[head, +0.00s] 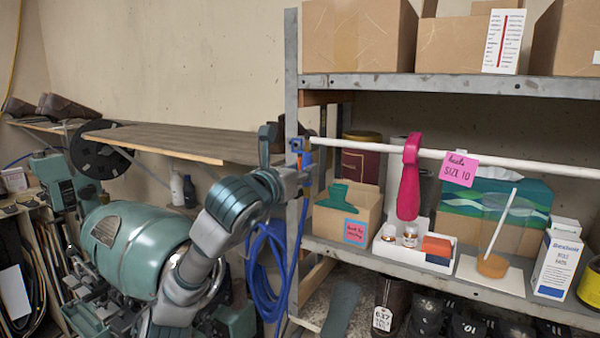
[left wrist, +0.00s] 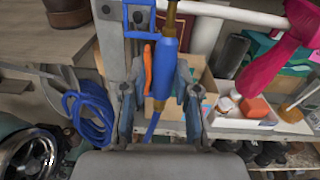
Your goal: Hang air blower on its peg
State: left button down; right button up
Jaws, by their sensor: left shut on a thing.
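The air blower (head: 307,159) is a small blue tool with an orange lever, at the shelf's left post in the head view. It shows larger in the left wrist view (left wrist: 166,55), upright, with a brass-coloured part at its top and a blue hose below. My left gripper (head: 287,148) is shut on it; the fingers flank it in the left wrist view (left wrist: 160,98). A blue loop-shaped piece (left wrist: 139,12) sits by the post, just left of the blower's top. I cannot tell whether this is the peg, or whether the blower touches it. My right gripper is out of view.
A white rod (head: 345,146) crosses the shelf front, with a pink tool (head: 409,185) and pink tag hanging on it. The metal post (head: 291,60) stands close by. A blue hose coil (head: 262,270) hangs below. A wooden wall shelf (head: 180,138) is left of the gripper.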

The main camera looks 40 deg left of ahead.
pick_arm(q)
jog(key=shift+w+a+f, duration=0.1)
jog(key=shift+w, duration=0.35)
jog(key=shift+w+f+b, duration=0.1)
jog(key=shift+f+b, duration=0.25)
jog(key=shift+f, duration=0.05)
dwell(0.6)
dwell(0.3)
jog(key=c, duration=0.8)
grip_release()
jog(key=o, duration=0.3)
